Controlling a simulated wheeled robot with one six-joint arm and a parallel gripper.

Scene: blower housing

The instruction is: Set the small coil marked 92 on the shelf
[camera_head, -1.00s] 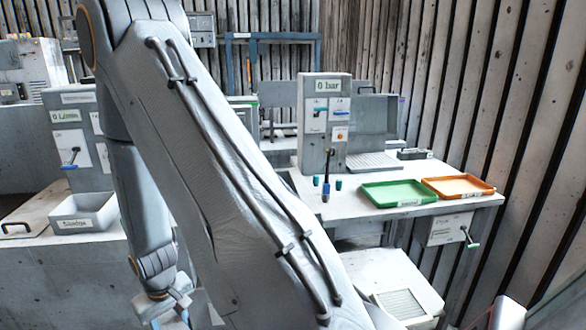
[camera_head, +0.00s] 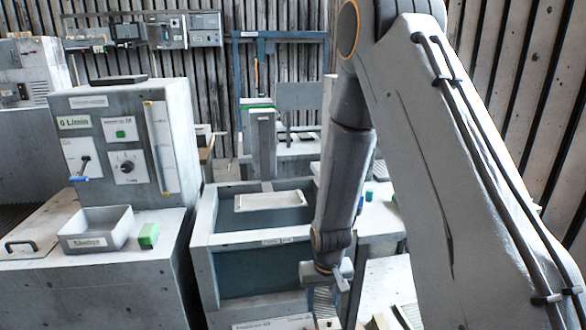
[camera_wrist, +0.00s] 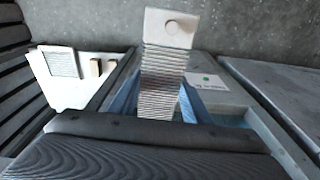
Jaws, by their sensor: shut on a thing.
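My gripper (camera_head: 338,277) hangs low in the middle right of the head view. In the wrist view its blue fingers (camera_wrist: 158,104) are shut on a ribbed coil (camera_wrist: 163,68) with a pale square end plate and a round boss. The coil stands up from between the fingers. I cannot read any mark on it. In the head view my arm and gripper hide most of the coil. I cannot tell which surface is the named shelf.
An open tank (camera_head: 205,245) with a white tray (camera_head: 272,201) stands left of my gripper. A control cabinet (camera_head: 120,140) with a samples bin (camera_head: 96,229) and green block (camera_head: 148,235) is further left. A blue frame (camera_head: 238,90) stands behind. My arm covers the right side.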

